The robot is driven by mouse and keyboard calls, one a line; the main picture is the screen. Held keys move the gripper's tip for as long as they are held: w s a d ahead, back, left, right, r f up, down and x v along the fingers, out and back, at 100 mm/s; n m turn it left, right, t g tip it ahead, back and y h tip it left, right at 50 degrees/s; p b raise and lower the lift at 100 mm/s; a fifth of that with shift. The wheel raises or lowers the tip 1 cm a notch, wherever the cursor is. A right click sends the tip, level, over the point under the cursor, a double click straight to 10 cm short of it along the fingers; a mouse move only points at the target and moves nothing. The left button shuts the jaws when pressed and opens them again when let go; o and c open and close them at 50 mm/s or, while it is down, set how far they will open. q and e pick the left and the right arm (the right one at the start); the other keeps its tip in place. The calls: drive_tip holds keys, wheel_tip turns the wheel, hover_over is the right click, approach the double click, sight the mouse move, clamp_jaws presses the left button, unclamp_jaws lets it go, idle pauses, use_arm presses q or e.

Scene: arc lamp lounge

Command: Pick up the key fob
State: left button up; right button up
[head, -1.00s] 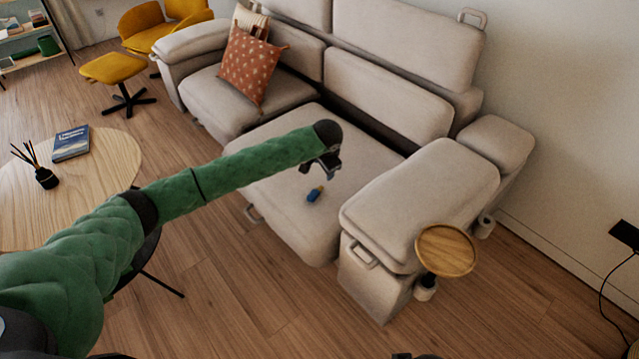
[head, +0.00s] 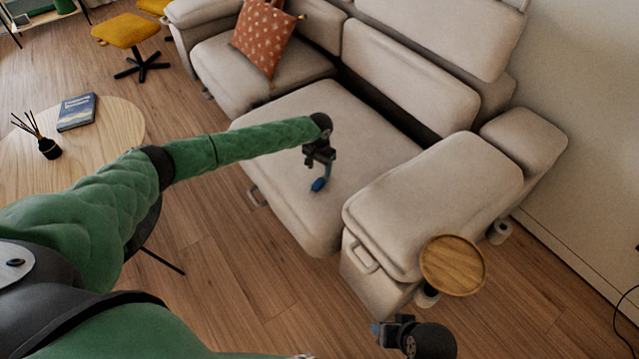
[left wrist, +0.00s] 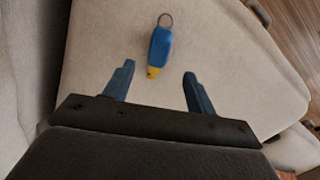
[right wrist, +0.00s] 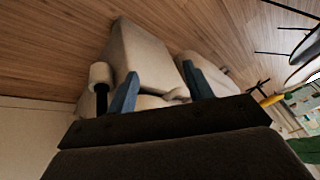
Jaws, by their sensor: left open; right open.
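The key fob (left wrist: 160,48) is blue with a yellow end and a metal ring. It lies on the beige seat cushion of the sofa. In the left wrist view it is just beyond and between the open fingers of my left gripper (left wrist: 155,90), its yellow end towards me, with nothing between the fingers. In the head view my left gripper (head: 318,180) hangs over the seat and hides most or all of the fob. My right gripper (head: 380,330) is low at the bottom of the head view, open and empty in the right wrist view (right wrist: 160,90).
The sofa armrest (head: 435,205) rises to the right of the seat, with a round wooden tray (head: 452,265) at its front end. A patterned orange cushion (head: 264,42) leans on the far seat. A round wooden table (head: 90,150) stands at left.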

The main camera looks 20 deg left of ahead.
sight(319, 182)
use_arm(q)
drive_tip(key=shift+s+f+p, duration=0.15)
drive_tip(key=shift+f+p, duration=0.1)
drive_tip(key=shift+f, duration=1.45)
drive_tip(key=shift+s+f+p, duration=0.1)
drive_tip(key=shift+f+p, duration=0.1)
drive_tip(key=shift+f, duration=1.45)
drive_tip(key=c, duration=1.1)
